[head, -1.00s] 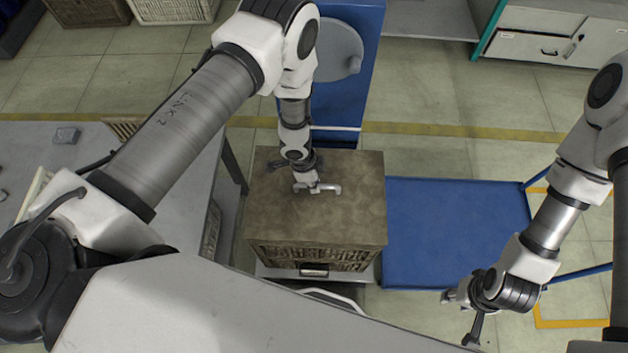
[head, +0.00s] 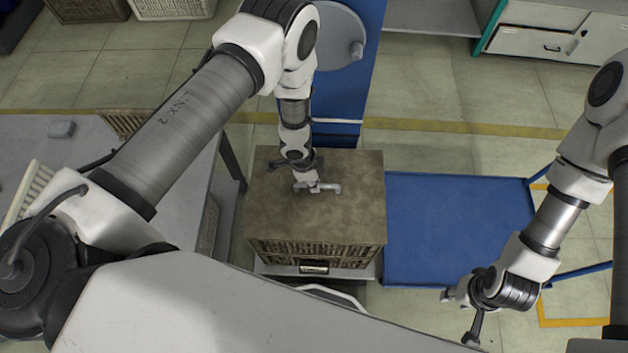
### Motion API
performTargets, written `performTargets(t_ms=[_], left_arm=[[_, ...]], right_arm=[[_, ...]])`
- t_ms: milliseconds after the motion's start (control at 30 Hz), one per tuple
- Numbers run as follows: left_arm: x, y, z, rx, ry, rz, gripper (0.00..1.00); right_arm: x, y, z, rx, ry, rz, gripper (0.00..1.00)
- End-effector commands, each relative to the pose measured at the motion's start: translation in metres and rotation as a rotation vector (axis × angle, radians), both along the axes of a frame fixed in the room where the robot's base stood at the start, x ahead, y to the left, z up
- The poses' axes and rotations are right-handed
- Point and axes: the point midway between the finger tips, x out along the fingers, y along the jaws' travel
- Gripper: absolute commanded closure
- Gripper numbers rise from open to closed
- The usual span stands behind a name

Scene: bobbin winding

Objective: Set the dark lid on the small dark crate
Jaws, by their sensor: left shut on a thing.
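The dark lid (head: 345,215) is a flat brownish panel with a light metal handle (head: 329,187) near its middle. It lies over the small dark crate (head: 335,256), whose slatted front shows below the lid's near edge. Whether the lid rests fully on the rim cannot be told from above. My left gripper (head: 308,186) reaches down to the lid and is shut on its handle. My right gripper (head: 462,314) hangs at the lower right, apart from the crate and empty; its fingers are too small and angled to judge.
A blue platform (head: 455,235) lies right of the crate. A grey table (head: 65,185) stands at the left with a small grey block (head: 61,130) on it. A blue machine with a grey disc (head: 338,40) stands behind the crate. A grey cabinet (head: 545,45) is at the back right.

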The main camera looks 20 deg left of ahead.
Motion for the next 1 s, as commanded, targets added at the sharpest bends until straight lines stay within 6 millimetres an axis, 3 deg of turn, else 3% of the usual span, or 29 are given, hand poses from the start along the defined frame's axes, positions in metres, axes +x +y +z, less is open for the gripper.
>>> performTargets(t_ms=[733, 767, 800, 833, 1000], left_arm=[[-0.0001, 0.0003, -0.0013, -0.001, -0.001, 0.000, 1.00], [-0.0001, 0.0003, -0.0013, -0.001, -0.001, 0.000, 0.77], [-0.0001, 0.0003, -0.0013, -0.001, -0.001, 0.000, 0.63], [-0.0001, 0.0003, -0.0013, -0.001, -0.001, 0.000, 0.55], [-0.0002, 0.0003, -0.0015, 0.000, -0.001, 0.000, 0.55]], right_arm=[[0.0001, 0.0000, -0.0026, 0.000, 0.000, 0.000, 0.63], [0.0001, 0.0000, -0.0026, 0.000, 0.000, 0.000, 0.63], [0.0001, 0.0000, -0.0026, 0.000, 0.000, 0.000, 0.63], [0.0000, 0.0000, -0.0026, 0.000, 0.000, 0.000, 0.63], [0.0001, 0.0000, -0.0027, 0.000, 0.000, 0.000, 0.63]])
